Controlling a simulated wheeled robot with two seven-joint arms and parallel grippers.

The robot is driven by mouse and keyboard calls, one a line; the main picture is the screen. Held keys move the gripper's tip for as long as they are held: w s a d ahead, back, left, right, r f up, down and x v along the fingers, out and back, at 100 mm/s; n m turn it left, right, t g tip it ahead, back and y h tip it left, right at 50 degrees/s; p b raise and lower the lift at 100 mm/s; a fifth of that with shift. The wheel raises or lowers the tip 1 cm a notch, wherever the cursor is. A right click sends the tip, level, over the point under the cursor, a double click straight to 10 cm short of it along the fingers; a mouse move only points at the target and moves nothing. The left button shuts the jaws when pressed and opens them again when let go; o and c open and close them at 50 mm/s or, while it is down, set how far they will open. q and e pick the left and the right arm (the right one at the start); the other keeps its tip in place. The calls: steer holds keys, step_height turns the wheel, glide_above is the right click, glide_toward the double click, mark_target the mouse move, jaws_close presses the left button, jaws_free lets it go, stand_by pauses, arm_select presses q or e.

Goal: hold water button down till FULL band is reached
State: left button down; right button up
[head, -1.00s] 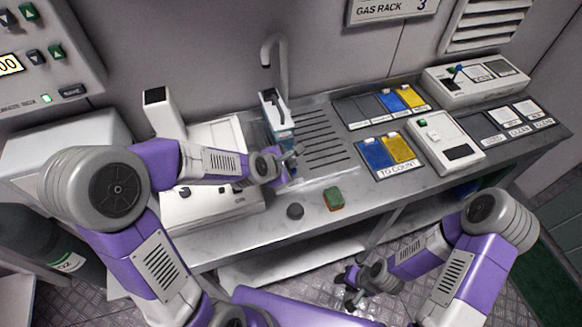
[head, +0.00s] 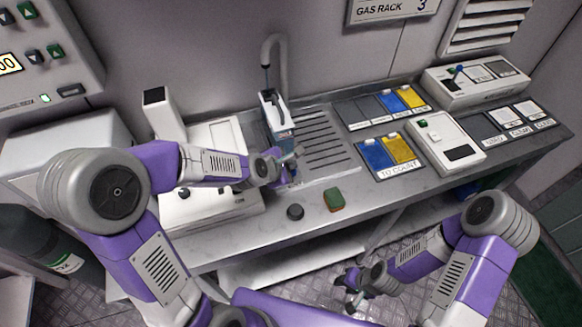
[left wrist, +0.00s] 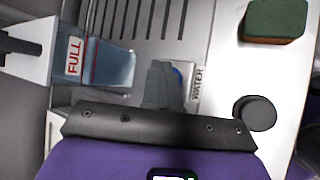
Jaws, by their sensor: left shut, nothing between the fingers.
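A clear vessel (head: 279,118) stands under the curved tap (head: 275,60) at the sink. In the left wrist view the vessel (left wrist: 112,66) looks bluish and carries a red-lettered FULL label (left wrist: 74,56). I cannot tell exactly where the water surface lies against that band. The blue water button (left wrist: 177,75) shows partly beside the WATER label (left wrist: 197,84). My left gripper (head: 292,158) is shut and empty. Its fingertips (left wrist: 160,80) overlap the button and hide part of it; whether it is pressed in is unclear. My right gripper (head: 352,288) hangs low in front of the bench.
A green sponge (head: 333,199) and a dark round knob (head: 295,211) sit at the bench front. The ribbed drainer (head: 325,140) lies right of the vessel. Blue and yellow card trays (head: 389,178) and a white device (head: 437,126) stand further right.

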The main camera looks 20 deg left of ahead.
stand_by(0.6)
arm_select(q)
steer(key=shift+r+p, duration=0.8)
steer(key=shift+r, duration=0.05)
step_height(320, 180, up, 5)
steer(key=p, duration=0.4)
steer(key=shift+r+p, duration=0.1)
steer(key=shift+p, duration=0.2)
